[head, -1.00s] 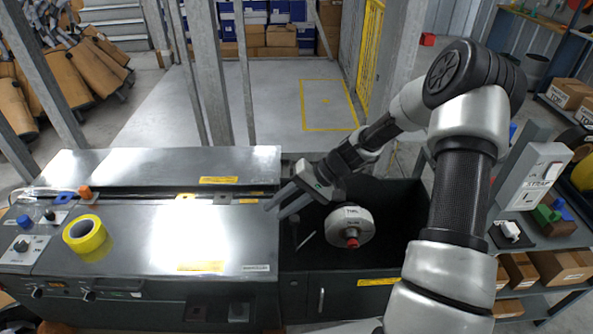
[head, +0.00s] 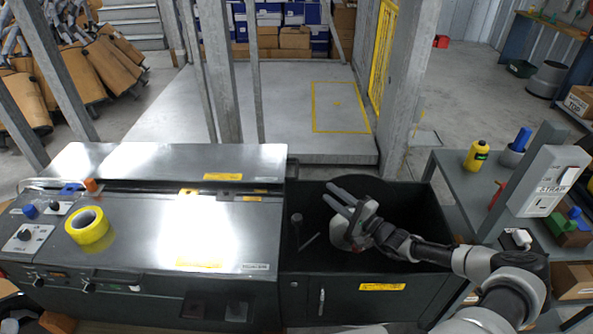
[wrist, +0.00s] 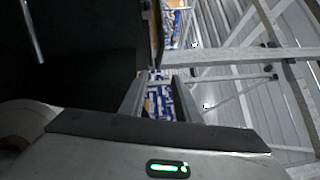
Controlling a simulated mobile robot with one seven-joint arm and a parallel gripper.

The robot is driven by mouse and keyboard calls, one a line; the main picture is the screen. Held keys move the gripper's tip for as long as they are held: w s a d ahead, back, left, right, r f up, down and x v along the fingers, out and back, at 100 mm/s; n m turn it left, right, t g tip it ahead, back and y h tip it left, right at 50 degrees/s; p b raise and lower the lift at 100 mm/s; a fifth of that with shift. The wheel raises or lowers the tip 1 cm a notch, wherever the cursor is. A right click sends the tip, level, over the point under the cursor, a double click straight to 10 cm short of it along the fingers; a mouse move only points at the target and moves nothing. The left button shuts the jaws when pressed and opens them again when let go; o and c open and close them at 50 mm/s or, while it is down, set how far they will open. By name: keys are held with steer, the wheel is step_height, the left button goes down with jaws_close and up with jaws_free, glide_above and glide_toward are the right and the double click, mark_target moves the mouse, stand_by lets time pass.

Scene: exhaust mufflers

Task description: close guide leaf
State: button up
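No part is plainly marked as the guide leaf. A long grey metal plate (head: 170,160) lies along the back of the machine top (head: 150,235), with a dark gap and small yellow-marked tabs (head: 222,197) in front of it. I cannot tell which of these is the leaf. My gripper (head: 342,193) is over the dark open bin (head: 415,215) right of the machine top, its two fingers pointing up and left, apart from the plate. In the wrist view the fingers (wrist: 160,95) stand apart with nothing between them. A pale rounded part by the gripper is mostly hidden.
A yellow tape roll (head: 90,229) and control knobs (head: 30,211) are at the left of the machine. A thin dark post (head: 296,230) rises in the bin. A steel post (head: 405,90) stands behind. A shelf with a yellow bottle (head: 477,155) is at right.

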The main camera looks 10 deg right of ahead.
mark_target(297, 167)
steer(key=b+x, duration=0.3)
steer(key=x, duration=1.3)
steer(key=shift+s+a, duration=0.1)
steer(key=shift+w+a, duration=0.3)
steer(key=shift+w, duration=0.2)
jaws_close()
